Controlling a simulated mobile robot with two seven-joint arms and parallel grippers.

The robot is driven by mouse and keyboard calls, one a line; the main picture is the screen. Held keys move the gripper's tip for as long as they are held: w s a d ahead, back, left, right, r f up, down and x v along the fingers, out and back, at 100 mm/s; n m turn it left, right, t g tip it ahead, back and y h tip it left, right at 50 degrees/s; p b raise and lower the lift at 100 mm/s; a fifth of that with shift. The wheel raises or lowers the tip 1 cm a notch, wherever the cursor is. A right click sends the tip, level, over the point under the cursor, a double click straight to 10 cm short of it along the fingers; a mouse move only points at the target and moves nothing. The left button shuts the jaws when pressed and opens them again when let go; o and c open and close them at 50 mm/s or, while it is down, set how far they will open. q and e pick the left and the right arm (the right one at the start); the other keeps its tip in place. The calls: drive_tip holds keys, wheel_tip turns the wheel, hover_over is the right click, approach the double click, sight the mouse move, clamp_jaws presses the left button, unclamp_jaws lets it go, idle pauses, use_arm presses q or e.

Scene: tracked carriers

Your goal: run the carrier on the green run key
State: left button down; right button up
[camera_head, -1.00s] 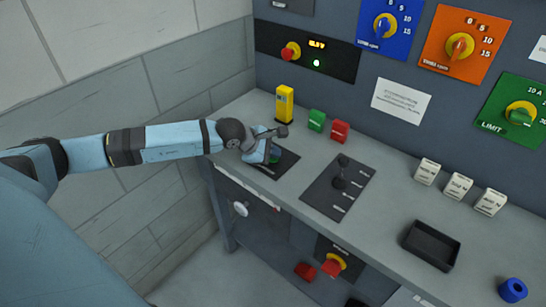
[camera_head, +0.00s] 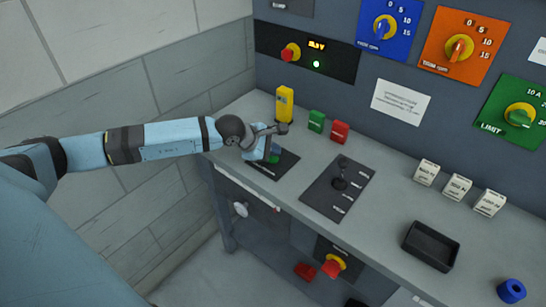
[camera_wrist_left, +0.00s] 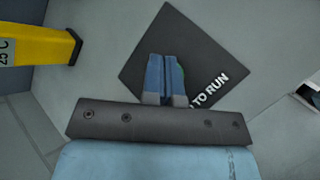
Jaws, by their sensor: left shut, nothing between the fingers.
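The green run key (camera_head: 275,158) sits on a black plate (camera_head: 287,166) near the left end of the bench, mostly hidden by my left gripper (camera_head: 269,155). In the left wrist view the black plate (camera_wrist_left: 197,45) carries white lettering ending in "TO RUN". Only a thin green edge of the key (camera_wrist_left: 182,76) shows beside the shut fingers of my left gripper (camera_wrist_left: 164,58). The fingers are over the key with nothing between them; I cannot tell whether they touch it. My right gripper is out of view.
A yellow block (camera_head: 284,105) stands just behind the plate, with green (camera_head: 316,121) and red (camera_head: 340,131) blocks to its right. A lever plate (camera_head: 322,196) lies right of the key. A lit display (camera_head: 316,45) hangs on the panel. A black tray (camera_head: 431,246) is farther right.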

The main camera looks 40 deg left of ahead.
sight(273, 160)
use_arm(q)
drive_tip(key=shift+r, duration=0.3)
drive_tip(key=shift+r+p, duration=1.05)
drive_tip(key=shift+r, duration=1.45)
idle(0.4)
drive_tip(key=shift+f, duration=0.1)
